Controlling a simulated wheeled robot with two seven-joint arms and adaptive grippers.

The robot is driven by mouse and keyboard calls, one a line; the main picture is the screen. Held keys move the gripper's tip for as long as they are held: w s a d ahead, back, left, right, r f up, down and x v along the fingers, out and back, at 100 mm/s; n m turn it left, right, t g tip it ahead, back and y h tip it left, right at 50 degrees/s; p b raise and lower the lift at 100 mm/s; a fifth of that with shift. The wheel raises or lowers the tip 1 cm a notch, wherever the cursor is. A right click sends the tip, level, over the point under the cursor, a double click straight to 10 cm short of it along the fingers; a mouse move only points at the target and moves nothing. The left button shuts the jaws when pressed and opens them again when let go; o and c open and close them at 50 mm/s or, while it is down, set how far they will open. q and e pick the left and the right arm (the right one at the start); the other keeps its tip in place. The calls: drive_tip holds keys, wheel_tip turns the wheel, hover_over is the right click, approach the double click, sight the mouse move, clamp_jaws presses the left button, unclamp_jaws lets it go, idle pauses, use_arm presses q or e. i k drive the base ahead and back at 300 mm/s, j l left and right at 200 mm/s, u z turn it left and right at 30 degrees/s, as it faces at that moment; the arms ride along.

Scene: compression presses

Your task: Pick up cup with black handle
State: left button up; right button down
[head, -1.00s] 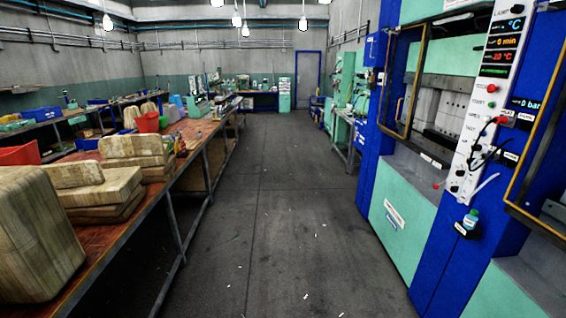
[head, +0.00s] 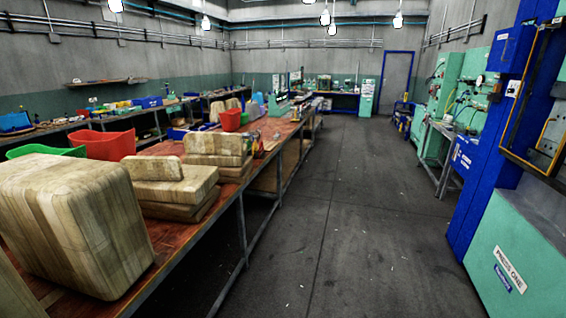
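I cannot make out a cup with a black handle in the head view. A long wooden workbench (head: 165,238) runs along the left side and holds many things, the far ones too small to tell apart. Neither of my grippers is in view.
A large wooden block (head: 75,225) and stacked smaller blocks (head: 180,190) sit on the near bench. Red bin (head: 105,146), green bin (head: 45,152) and red bucket (head: 231,120) stand farther left. A green and blue press (head: 500,235) is at right. The floor aisle (head: 345,230) is clear.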

sight(255, 136)
drive_tip(key=i+u, duration=0.3)
drive_tip(key=i, duration=2.2)
drive_tip(key=i+u, duration=0.15)
drive_tip(key=i, duration=0.3)
drive_tip(key=i+l+u, duration=0.15)
drive_tip(key=i, duration=0.3)
